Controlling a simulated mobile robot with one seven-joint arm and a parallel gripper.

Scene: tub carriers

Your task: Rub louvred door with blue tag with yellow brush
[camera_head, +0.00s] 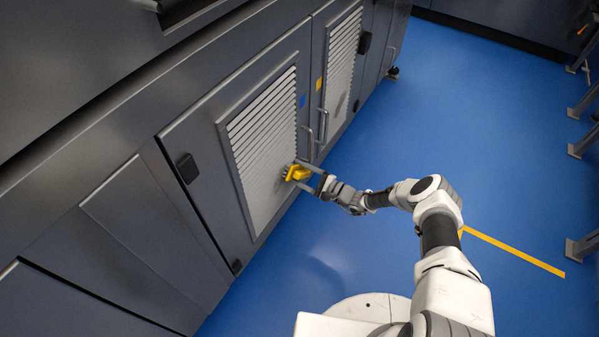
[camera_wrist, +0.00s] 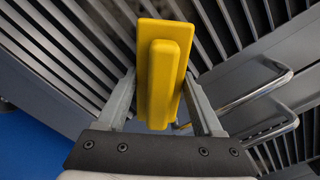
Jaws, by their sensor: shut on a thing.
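The louvred door with the blue tag (camera_head: 228,150) is the nearer of two grey doors in the head view. Its blue tag (camera_head: 302,101) sits at the upper right of its pale slatted panel. My gripper (camera_head: 303,174) is shut on the yellow brush (camera_head: 297,173) at the lower right of that panel. A dark smudge shows on the slats around the brush. In the wrist view the yellow brush (camera_wrist: 164,75) is between the fingers, with slats (camera_wrist: 60,50) close behind it. The bristles are mostly hidden, so I cannot tell how firmly they touch.
A second louvred door (camera_head: 341,65) with a yellow tag (camera_head: 318,84) stands beyond. Metal handles (camera_head: 323,126) stick out between the doors, close to my gripper; they also show in the wrist view (camera_wrist: 255,95). The blue floor (camera_head: 400,130) is open to the right.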

